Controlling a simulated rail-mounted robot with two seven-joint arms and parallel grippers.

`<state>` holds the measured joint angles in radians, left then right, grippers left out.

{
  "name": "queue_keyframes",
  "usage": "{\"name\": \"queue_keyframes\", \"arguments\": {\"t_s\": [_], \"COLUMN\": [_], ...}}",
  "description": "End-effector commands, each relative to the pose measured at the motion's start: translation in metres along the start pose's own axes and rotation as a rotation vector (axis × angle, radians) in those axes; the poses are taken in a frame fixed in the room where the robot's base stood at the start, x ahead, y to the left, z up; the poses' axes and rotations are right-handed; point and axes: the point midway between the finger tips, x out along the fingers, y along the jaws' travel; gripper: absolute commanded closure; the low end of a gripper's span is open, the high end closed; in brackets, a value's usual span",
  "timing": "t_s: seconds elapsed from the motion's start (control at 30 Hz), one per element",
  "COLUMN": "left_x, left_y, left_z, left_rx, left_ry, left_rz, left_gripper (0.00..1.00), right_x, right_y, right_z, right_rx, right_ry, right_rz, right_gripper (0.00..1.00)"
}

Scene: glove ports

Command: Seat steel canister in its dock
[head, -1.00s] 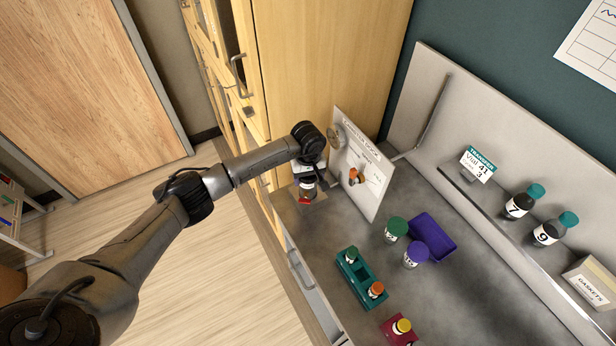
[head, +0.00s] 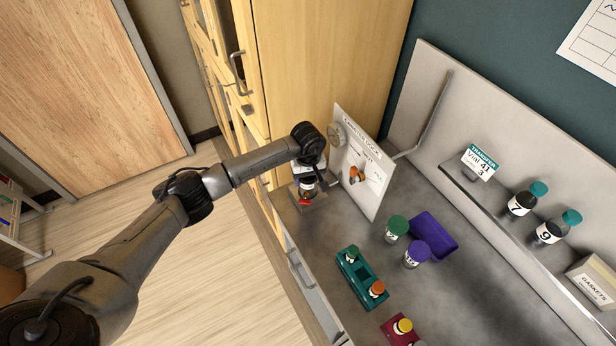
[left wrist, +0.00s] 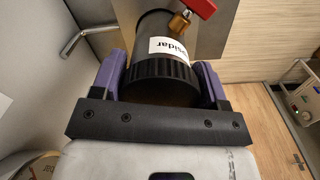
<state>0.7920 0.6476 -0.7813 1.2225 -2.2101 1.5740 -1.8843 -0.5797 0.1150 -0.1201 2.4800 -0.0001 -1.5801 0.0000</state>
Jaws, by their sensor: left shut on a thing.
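My left gripper (head: 307,184) points down at the near left corner of the bench, beside the upright white board (head: 375,185) headed "Canister Dock". In the left wrist view my left gripper (left wrist: 165,85) has its purple fingers on both sides of a dark canister (left wrist: 160,72) with a ribbed black collar and a white label. The canister's far end is over a grey metal plate (left wrist: 218,35), with a brass valve and red handle (left wrist: 197,8) beside it. I cannot tell whether it touches the plate. My right gripper is not in view.
Right of the board stand a green-capped jar (head: 396,227), a purple-capped jar (head: 416,252) and a purple bin (head: 436,236). A teal rack (head: 362,280) holds small vials nearer the bench edge. Tall wooden cabinets (head: 310,70) rise behind the board.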

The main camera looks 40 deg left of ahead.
Motion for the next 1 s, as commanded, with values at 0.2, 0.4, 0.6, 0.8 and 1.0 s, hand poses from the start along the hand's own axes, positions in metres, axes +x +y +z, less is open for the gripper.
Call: {"name": "queue_keyframes", "arguments": {"t_s": [0.2,0.4,0.6,0.8,1.0], "left_x": [0.001,0.003,-0.008,-0.024,-0.040], "left_y": [0.000,0.000,0.000,-0.001,0.000], "left_z": [-0.001,0.000,-0.001,0.000,0.000], "left_rx": [0.000,0.000,0.000,0.000,0.001], "left_ry": [0.001,0.000,0.001,0.001,0.001], "left_rz": [0.002,-0.002,-0.001,-0.002,0.000], "left_gripper": [0.23,0.22,0.22,0.22,0.22], "right_x": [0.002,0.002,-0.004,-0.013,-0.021], "right_y": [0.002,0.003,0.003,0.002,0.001], "right_z": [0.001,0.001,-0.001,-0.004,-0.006], "right_rx": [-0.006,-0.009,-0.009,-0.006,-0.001], "right_ry": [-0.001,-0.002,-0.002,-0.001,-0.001], "right_rz": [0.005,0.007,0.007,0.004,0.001], "right_gripper": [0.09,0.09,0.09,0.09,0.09]}}
